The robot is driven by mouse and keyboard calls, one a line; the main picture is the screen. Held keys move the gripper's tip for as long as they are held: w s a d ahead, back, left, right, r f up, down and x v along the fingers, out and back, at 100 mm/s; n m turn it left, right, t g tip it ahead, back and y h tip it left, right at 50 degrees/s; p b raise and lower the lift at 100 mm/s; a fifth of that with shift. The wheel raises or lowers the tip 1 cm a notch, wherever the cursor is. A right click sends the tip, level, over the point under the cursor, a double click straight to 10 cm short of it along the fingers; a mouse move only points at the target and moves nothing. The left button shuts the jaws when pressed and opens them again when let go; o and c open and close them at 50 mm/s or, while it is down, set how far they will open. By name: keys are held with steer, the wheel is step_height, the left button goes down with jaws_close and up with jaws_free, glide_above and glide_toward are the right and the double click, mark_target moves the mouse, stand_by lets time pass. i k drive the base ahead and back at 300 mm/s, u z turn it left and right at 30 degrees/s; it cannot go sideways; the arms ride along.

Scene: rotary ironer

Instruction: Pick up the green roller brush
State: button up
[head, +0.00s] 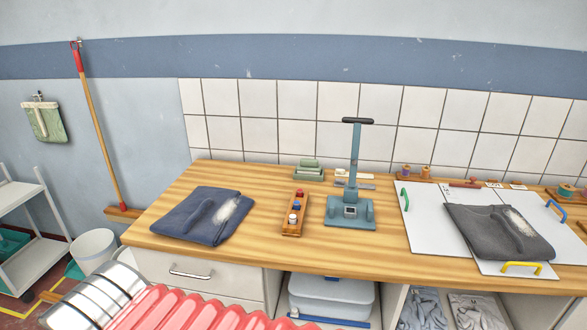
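I cannot make out a green roller brush for certain in the head view. A green curved handle (405,199) sits at the left edge of a white panel (425,235) on the right. A folded navy garment (190,230) with a pale fuzzy patch lies on the left. A folded dark grey garment (480,235) with a similar patch lies across the white panels. My gripper is not in view.
A teal upright stand (352,212) and a wooden rack of small coloured pieces (295,215) occupy the counter's middle. A broom (95,125) hangs left. A white bucket (93,250) is on the floor. Clear counter lies between the navy garment and the rack.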

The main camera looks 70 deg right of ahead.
mark_target(310, 166)
steer(key=i, duration=0.4)
steer(key=z, duration=2.85)
steer(key=i, duration=0.45)
steer(key=u, duration=0.35)
